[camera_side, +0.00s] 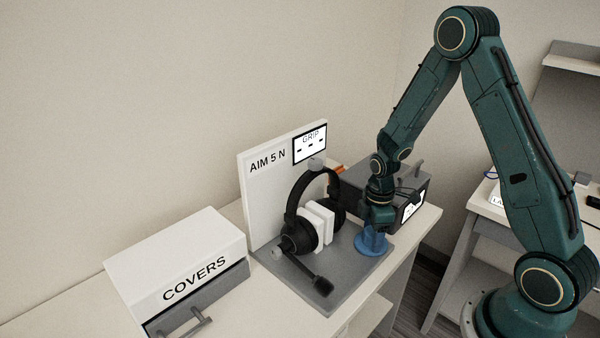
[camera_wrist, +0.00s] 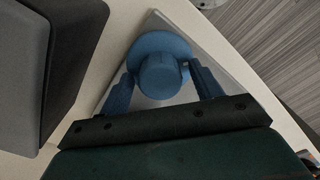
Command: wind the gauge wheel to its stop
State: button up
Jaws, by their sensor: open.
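The gauge wheel appears to be the blue round knob on a wide blue disc (camera_side: 371,244), standing at the right front of a grey base plate. In the wrist view the blue knob (camera_wrist: 158,78) sits between the two blue fingers of my gripper (camera_wrist: 161,68). The fingers are open, one on each side of the knob; I cannot tell whether either touches it. In the side view my gripper (camera_side: 377,217) points down directly over the knob and partly hides it. The display (camera_side: 310,143) on the white board reads GRIP with dashes below.
A black headset (camera_side: 291,217) with white pads between its cups stands left of the wheel, its microphone reaching forward. The white board (camera_side: 262,185) reads AIM 5 N. A dark box (camera_side: 358,187) stands close behind my gripper. A COVERS box (camera_side: 178,262) is at left.

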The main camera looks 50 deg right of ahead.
jog(key=shift+c, duration=0.2)
jog(key=c, duration=0.9)
jog(key=shift+m, duration=0.4)
jog(key=m, duration=1.5)
jog(key=shift+m, duration=0.4)
jog(key=m, duration=0.5)
